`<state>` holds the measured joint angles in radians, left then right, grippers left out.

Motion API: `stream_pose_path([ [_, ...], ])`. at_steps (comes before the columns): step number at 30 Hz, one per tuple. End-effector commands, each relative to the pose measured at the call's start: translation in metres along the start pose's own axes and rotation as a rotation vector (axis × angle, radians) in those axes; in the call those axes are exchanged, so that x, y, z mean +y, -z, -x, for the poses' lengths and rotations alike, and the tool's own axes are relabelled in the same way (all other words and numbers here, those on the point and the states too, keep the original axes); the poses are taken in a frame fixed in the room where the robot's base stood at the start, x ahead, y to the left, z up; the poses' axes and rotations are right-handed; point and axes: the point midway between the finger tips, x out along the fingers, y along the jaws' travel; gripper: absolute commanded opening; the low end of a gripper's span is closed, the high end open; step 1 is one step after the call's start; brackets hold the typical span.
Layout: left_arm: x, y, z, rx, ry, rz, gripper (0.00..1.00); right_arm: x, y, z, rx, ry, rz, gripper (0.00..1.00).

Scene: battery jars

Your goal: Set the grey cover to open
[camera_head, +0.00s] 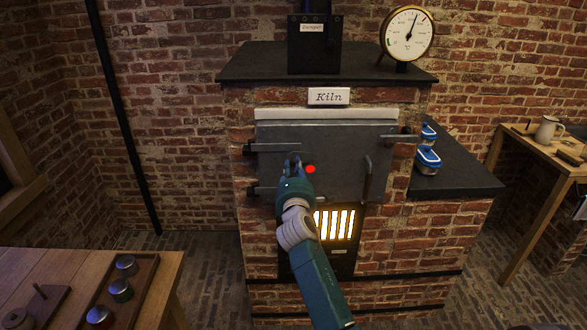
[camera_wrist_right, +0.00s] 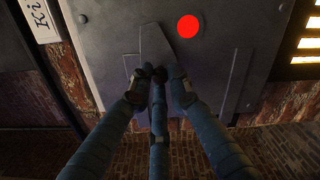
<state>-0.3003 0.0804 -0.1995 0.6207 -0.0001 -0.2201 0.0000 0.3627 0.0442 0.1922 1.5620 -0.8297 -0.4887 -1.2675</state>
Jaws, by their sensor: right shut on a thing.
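The grey cover (camera_wrist_right: 155,42) is a small tapered plate on the grey kiln door (camera_head: 345,150). In the right wrist view it lies beside a round glowing red spot (camera_wrist_right: 187,26), apart from it, leaving the spot uncovered. The red spot also shows in the head view (camera_head: 310,169), just right of my right gripper (camera_head: 293,165). My right gripper, also in the right wrist view (camera_wrist_right: 160,75), is shut on the cover at its lower part, and its fingers hide that part. In the head view the gripper mostly hides the cover. My left gripper is not in view.
A door handle (camera_head: 368,178) stands out to the right of my right gripper. A glowing grate (camera_head: 335,224) is below the door. A dark side shelf (camera_head: 455,180) holds blue-lidded containers (camera_head: 428,157). A wooden table (camera_head: 165,268) with a tray of jars stands at lower left.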

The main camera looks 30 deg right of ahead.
Motion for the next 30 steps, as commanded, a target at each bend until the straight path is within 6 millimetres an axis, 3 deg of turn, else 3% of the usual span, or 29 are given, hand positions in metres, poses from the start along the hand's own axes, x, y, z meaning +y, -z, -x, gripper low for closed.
stream_pose_path([
  [3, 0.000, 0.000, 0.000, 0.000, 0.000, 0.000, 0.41, 0.001, -0.003, -0.001, -0.005, -0.001, 0.002, 0.00],
  [4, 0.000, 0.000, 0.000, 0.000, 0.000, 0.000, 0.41, 0.001, -0.003, -0.001, -0.005, -0.001, 0.002, 0.19],
  [7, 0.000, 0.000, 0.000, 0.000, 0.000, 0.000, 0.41, 0.001, -0.003, -0.001, -0.005, 0.000, 0.002, 0.37],
  [19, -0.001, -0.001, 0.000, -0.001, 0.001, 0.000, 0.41, -0.001, -0.001, 0.008, -0.001, 0.001, 0.002, 0.37],
  [30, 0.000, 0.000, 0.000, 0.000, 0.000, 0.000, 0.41, -0.001, -0.001, 0.082, -0.002, 0.001, 0.002, 0.37],
])
